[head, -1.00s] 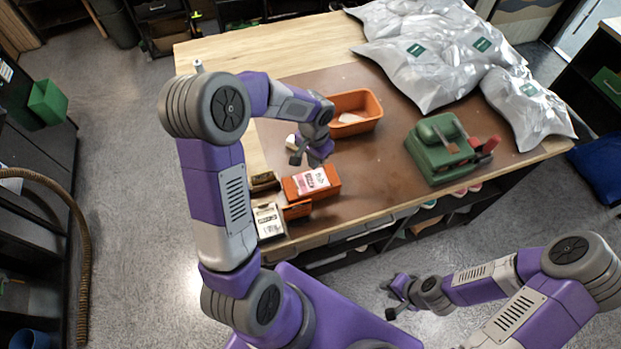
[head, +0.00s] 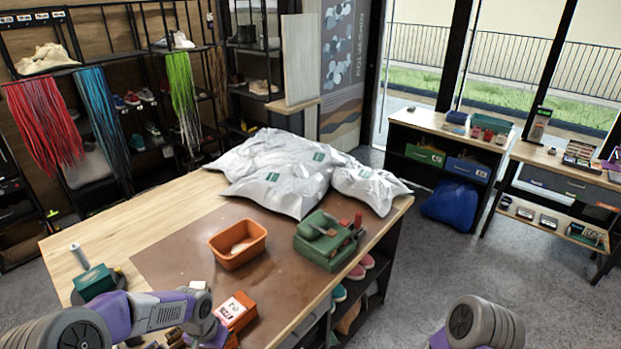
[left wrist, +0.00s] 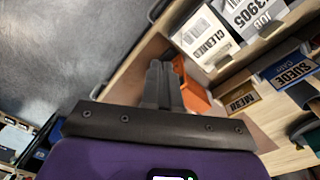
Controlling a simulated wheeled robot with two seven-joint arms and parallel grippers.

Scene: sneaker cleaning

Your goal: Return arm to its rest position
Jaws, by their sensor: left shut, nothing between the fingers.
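My left arm (head: 150,311) comes in from the lower left of the head view, over the near edge of the workbench (head: 130,222). Its gripper end is at the bottom edge there, and the fingers cannot be made out. In the left wrist view my left gripper (left wrist: 160,84) has its two fingers pressed together with nothing between them. It points toward the bench edge, beside an orange box (left wrist: 194,94) and a white card reading CLEANED (left wrist: 205,38). Of my right arm only a rounded joint (head: 484,322) shows at the bottom right; its gripper is out of view.
On the bench are an orange tray (head: 237,257), a green device (head: 327,241), silver bags (head: 275,174), an orange box with a label (head: 235,309) and a green box (head: 94,283). The wrist view shows signs reading SUEDE (left wrist: 291,70) and MESH (left wrist: 241,101). Open floor (head: 440,270) lies right of the bench.

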